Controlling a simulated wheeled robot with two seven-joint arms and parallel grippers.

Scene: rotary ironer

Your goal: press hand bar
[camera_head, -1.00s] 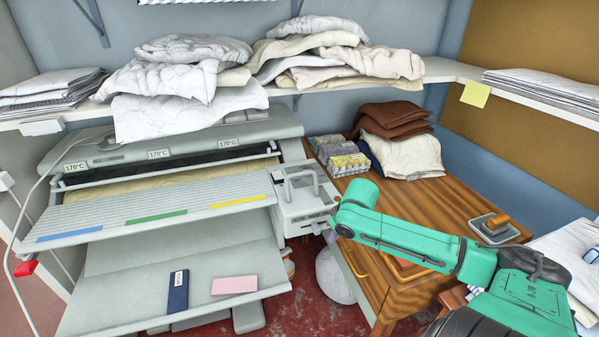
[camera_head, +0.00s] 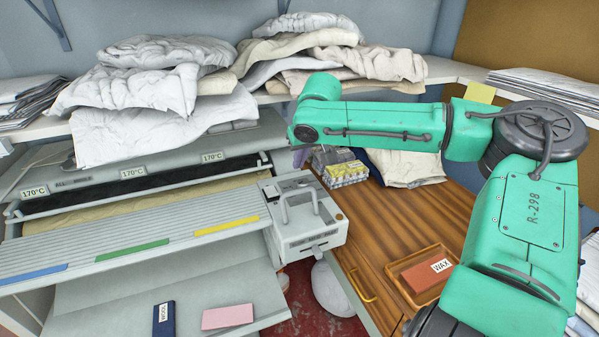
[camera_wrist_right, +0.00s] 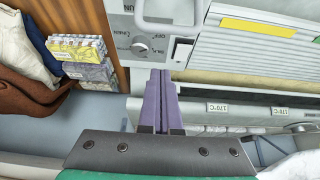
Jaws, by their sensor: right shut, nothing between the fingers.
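The rotary ironer fills the left of the head view, with a slatted front board (camera_head: 150,232) marked blue, green and yellow. A grey control box (camera_head: 305,225) with an upright looped handle (camera_head: 299,200) stands at its right end. I cannot tell which part is the hand bar. My right gripper (camera_head: 300,157) is mostly hidden behind its own green arm, behind the control box. In the right wrist view, its purple fingers (camera_wrist_right: 160,95) are shut and empty, close to the box's knob (camera_wrist_right: 141,45); contact cannot be told. My left gripper is out of view.
White and cream linen (camera_head: 150,100) lies on the shelf above the ironer. A wooden bench (camera_head: 400,225) at right holds a wax block (camera_head: 428,276) in a tray and wrapped packs (camera_head: 340,168). A blue block (camera_head: 163,318) and a pink block (camera_head: 228,317) lie on the lower board.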

